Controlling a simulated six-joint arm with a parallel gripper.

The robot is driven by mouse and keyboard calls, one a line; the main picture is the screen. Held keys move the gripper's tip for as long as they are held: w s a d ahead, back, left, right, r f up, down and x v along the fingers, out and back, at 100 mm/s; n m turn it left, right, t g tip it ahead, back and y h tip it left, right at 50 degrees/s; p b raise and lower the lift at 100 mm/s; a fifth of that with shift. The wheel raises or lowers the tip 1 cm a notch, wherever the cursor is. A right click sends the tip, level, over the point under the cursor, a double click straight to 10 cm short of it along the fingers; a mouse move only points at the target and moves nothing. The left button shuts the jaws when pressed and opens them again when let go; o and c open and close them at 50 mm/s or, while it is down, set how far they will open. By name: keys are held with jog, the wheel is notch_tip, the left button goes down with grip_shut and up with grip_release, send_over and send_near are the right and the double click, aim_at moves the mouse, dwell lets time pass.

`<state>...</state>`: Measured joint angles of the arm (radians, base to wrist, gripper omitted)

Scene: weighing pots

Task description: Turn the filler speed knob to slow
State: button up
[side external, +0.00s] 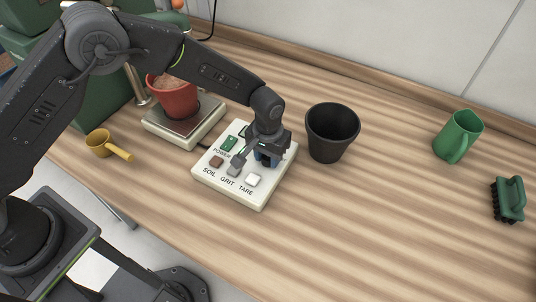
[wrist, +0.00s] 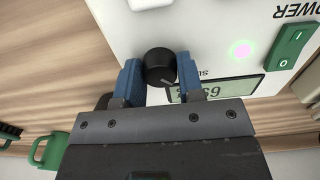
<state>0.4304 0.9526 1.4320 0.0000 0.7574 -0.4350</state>
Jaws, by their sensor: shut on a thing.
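The round black knob (wrist: 160,67) sits on the white control panel (wrist: 205,25) in the wrist view. A pale mark on the knob lies at its edge nearest my gripper. My gripper (wrist: 159,70) has its blue fingertips on either side of the knob and is shut on it. In the side external view my gripper (side external: 266,158) is down over the right part of the panel (side external: 228,190) and hides the knob. The speed markings around the knob cannot be read.
The panel has a green power switch (side external: 229,143), a brown button (side external: 216,161), a grey button (side external: 234,171) and a white button (side external: 253,180). A red filled pot (side external: 173,101) stands on the scale (side external: 158,130). A black pot (side external: 332,134) stands close right of my gripper.

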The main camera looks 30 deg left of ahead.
dwell(0.4)
jog(key=o, duration=0.9)
jog(key=shift+o, duration=0.2)
jog(key=shift+r, duration=0.1)
notch_tip(320, 180, up, 14)
